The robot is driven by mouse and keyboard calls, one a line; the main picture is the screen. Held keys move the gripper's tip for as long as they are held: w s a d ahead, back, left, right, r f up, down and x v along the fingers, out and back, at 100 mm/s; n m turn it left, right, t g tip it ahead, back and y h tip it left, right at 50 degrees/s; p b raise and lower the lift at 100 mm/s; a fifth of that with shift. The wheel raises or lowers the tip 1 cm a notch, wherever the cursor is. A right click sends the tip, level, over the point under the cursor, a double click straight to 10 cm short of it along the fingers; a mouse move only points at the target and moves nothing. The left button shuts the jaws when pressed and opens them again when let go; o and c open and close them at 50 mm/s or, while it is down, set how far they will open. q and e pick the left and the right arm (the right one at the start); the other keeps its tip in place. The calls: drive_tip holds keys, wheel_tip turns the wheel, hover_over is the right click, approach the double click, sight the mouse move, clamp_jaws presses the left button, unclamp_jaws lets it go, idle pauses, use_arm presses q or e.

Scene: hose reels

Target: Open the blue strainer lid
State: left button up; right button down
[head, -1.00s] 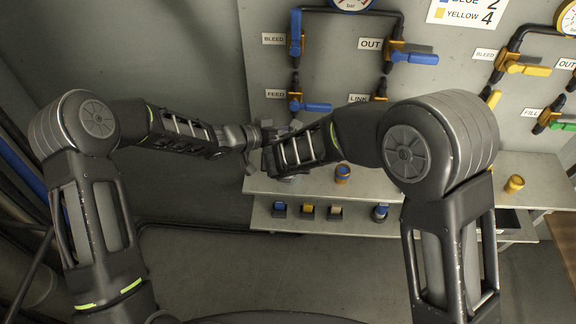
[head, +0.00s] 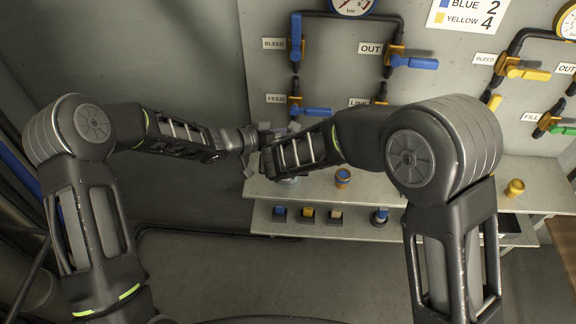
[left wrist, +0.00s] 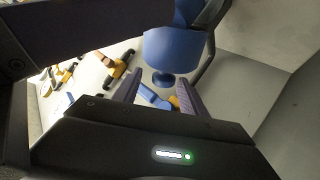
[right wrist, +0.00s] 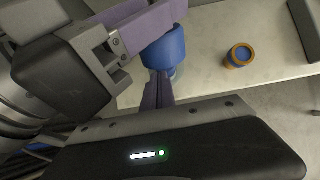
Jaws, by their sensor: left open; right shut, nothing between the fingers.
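The blue strainer shows as a rounded blue body with a lower knob in the left wrist view (left wrist: 172,50), and as a blue cylinder in the right wrist view (right wrist: 165,50). In the head view my arms hide it. My left gripper (left wrist: 160,95) is open, its purple fingers pointing toward the blue body. In the right wrist view a purple finger of it lies across the cylinder's upper part; I cannot tell whether it touches. My right gripper (right wrist: 157,90) is shut and empty, its tips close to the cylinder's lower end. The lid cannot be clearly told from the body.
A valve panel (head: 345,70) with blue and yellow handles stands behind. On the shelf (head: 400,185) below stand a blue-and-orange cap (head: 343,177) and a yellow cup (head: 515,187). Several small fittings sit on the lower shelf (head: 350,231). My two forearms nearly meet.

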drive_tip(key=shift+w+d+r, duration=0.25)
drive_tip(key=shift+w+d, duration=0.25)
drive_tip(key=shift+d, duration=0.05)
use_arm(q)
drive_tip(key=v, duration=0.7)
use_arm(e)
drive_tip(key=shift+s+a+f, duration=0.15)
drive_tip(key=shift+s+a, duration=0.05)
use_arm(q)
drive_tip(key=shift+s+a, duration=0.1)
drive_tip(key=shift+f, duration=0.1)
